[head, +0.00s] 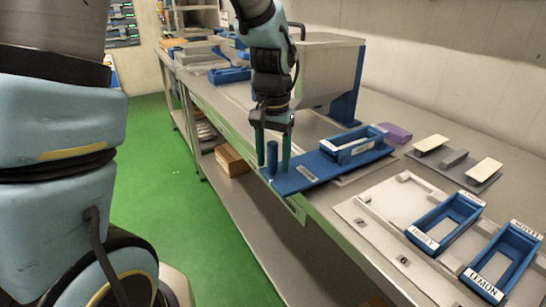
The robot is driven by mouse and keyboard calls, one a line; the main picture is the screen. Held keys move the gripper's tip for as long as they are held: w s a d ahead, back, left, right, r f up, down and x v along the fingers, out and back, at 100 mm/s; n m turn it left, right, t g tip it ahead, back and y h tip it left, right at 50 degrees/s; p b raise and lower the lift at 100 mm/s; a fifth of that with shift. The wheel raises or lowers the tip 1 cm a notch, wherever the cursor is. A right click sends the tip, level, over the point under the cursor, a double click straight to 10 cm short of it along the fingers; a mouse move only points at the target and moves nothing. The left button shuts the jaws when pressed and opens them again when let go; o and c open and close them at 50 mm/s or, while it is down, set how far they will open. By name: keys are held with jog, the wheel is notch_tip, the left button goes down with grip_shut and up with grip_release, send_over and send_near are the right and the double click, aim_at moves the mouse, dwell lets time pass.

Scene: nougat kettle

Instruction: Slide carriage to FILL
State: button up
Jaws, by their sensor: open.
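The blue carriage (296,184) is a flat plate lying on the bench under the front of the grey kettle. An upright blue post (272,156) stands at its near left end. A raised blue frame (352,146) sits toward its right end. A small white label (307,173) lies between them, too small to read, so I cannot tell which mark the carriage is at. My gripper (273,158) points down and is open, with its fingers on either side of the post. I cannot tell whether either finger touches it.
The grey kettle (330,75) stands behind the carriage. To the right are a pale board (375,215) with labelled blue frames (445,221), one reading LEMON (505,262), a grey tray (455,165) and a purple item (396,133). The bench's front edge is close to the post.

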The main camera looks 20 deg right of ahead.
grip_shut()
dwell(0.6)
dwell(0.9)
